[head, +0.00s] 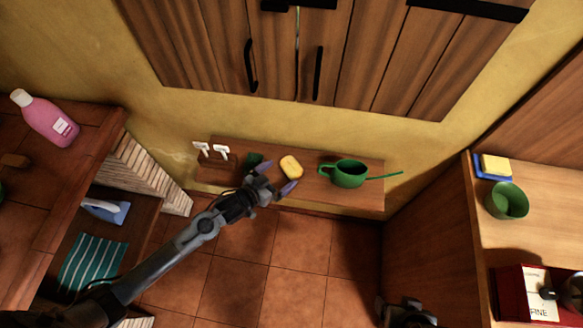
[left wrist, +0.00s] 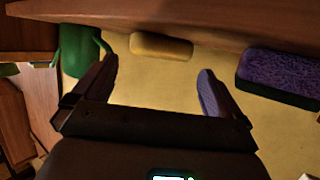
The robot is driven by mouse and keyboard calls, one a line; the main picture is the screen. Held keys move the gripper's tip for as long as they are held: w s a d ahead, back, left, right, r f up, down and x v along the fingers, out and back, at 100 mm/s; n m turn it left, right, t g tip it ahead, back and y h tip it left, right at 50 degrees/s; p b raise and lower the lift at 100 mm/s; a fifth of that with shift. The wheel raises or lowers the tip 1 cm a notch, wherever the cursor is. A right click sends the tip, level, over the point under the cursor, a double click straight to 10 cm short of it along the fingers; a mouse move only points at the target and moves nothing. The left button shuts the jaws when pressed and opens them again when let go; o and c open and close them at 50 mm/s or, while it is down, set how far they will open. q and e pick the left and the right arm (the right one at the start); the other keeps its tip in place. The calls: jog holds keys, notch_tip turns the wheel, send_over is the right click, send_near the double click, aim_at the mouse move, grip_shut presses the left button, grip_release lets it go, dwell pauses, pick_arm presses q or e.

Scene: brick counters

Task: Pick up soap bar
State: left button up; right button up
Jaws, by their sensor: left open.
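The yellow soap bar (head: 291,167) lies on a narrow wooden wall shelf (head: 318,193). It also shows in the left wrist view (left wrist: 160,46), just beyond the fingertips and between their lines. My left gripper (head: 277,178) is open and empty, its two fingers spread toward the soap at the shelf's front. In the left wrist view the left gripper (left wrist: 157,68) shows a clear gap between its fingers, and neither touches the soap. A dark part of my right arm (head: 405,312) shows at the bottom edge; its fingers are not clear.
A green watering can (head: 348,174) stands right of the soap. A dark green and purple sponge (left wrist: 280,78) lies on its other side, partly hidden by my gripper in the head view. White wall hooks (head: 212,150) are at the shelf's left. Cabinets (head: 340,50) hang above.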

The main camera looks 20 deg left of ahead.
aim_at(290, 167)
pick_arm(q)
jog(key=b+x, duration=0.1)
jog(key=x, duration=0.3)
jog(key=shift+w+f, duration=0.1)
jog(key=shift+f, duration=0.05)
jog(key=shift+w+d+f, duration=0.15)
jog(key=shift+w+d, duration=0.05)
jog(key=shift+w, duration=0.3)
jog(key=shift+c, duration=0.2)
jog(key=c, duration=0.7)
jog(key=shift+c, duration=0.5)
